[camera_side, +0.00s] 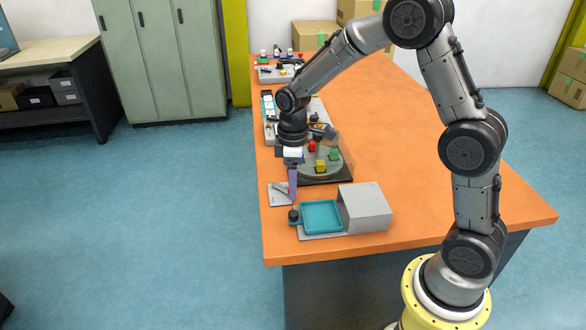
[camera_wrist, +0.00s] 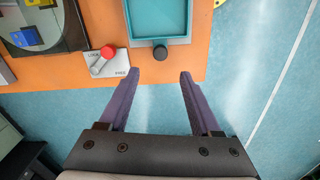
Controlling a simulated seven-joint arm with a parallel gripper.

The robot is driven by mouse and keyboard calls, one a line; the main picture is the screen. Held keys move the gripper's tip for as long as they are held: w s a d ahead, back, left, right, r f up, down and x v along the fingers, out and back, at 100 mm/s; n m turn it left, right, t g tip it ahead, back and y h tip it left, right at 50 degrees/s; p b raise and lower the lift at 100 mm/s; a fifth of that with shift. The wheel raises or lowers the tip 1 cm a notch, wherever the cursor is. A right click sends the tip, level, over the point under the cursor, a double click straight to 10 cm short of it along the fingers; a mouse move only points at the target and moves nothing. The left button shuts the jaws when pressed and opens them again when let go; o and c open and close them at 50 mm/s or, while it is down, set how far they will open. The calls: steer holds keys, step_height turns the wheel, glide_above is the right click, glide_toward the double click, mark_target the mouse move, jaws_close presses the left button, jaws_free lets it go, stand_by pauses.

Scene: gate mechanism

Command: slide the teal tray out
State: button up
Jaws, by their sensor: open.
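The teal tray (camera_side: 321,215) sits outside the open left side of the grey housing (camera_side: 366,207), with its interior showing empty. A dark round knob (camera_side: 294,215) is on the tray's left end. In the wrist view, the tray (camera_wrist: 158,19) is at the top, with its knob (camera_wrist: 160,53) just beyond my fingertips. My gripper (camera_wrist: 159,73) is open, with nothing between its purple fingers. In the side view, my gripper (camera_side: 292,194) is over or behind the knob, near the lock plate; its exact height is unclear. The fingers do not touch the knob in the wrist view.
A plate marked LOCK and FREE (camera_wrist: 119,65) has a lever with a red knob (camera_wrist: 107,51), left of the tray in the wrist view. A turntable with coloured blocks (camera_side: 320,163) stands behind. The orange table's (camera_side: 410,150) right part is clear.

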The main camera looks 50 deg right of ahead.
steer(key=shift+r, duration=2.2)
steer(key=s+a+r+t, duration=0.1)
steer(key=s+r+t, duration=0.1)
steer(key=s+r, duration=0.35)
steer(key=s+a+r+t, duration=0.1)
steer(key=s+r+t, duration=0.15)
steer(key=r, duration=0.65)
steer(key=s+a+f+m+t, duration=0.1)
steer(key=s+m, duration=0.6)
steer(key=s, duration=0.8)
steer(key=shift+s+f, duration=0.4)
steer(key=shift+f, duration=0.5)
